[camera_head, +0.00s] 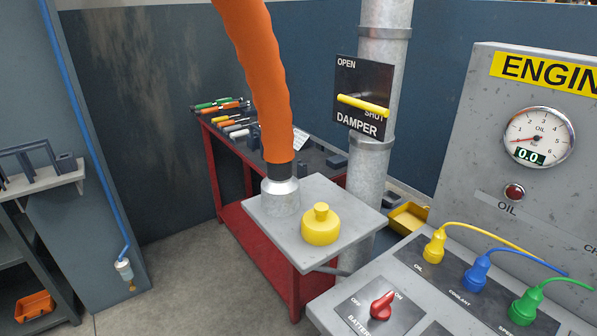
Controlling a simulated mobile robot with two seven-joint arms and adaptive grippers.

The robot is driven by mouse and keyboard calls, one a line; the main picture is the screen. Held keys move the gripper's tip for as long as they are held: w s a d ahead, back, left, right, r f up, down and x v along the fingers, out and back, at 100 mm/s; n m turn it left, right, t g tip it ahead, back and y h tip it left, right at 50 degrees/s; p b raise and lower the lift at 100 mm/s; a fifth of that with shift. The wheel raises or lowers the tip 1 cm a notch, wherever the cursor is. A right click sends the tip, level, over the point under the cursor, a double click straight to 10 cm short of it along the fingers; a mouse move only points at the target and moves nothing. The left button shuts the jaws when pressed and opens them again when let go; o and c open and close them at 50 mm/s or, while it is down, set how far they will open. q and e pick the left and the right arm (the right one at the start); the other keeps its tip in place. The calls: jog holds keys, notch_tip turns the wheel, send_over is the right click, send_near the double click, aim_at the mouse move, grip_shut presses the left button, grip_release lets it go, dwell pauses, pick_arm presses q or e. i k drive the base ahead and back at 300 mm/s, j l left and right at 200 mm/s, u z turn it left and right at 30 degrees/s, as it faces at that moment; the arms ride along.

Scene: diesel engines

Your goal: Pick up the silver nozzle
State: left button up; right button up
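The silver nozzle (282,196) is a short, wide metal cup with a dark collar at its top. It is on the end of a thick orange hose (262,80) that comes down from above. It stands upright on the left part of a small grey shelf plate (345,190). A yellow cap with a knob (321,226) sits on the same plate, just right of the nozzle. Neither of my grippers shows in the head view.
A grey vertical pipe (378,200) with a damper plate (362,98) stands behind the shelf plate. A red tool cart (262,222) is behind and left. The engine panel (520,190) and its coloured plugs fill the right. Floor is clear at left.

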aim_at(280, 189)
jog(key=i+j+z, duration=0.2)
jog(key=z, duration=0.15)
jog(key=i+j+z, duration=0.15)
jog(key=j+z, duration=0.2)
jog(key=j, duration=0.15)
jog(key=i+j+z, duration=0.15)
jog(key=j+z, duration=0.15)
jog(key=j, duration=0.1)
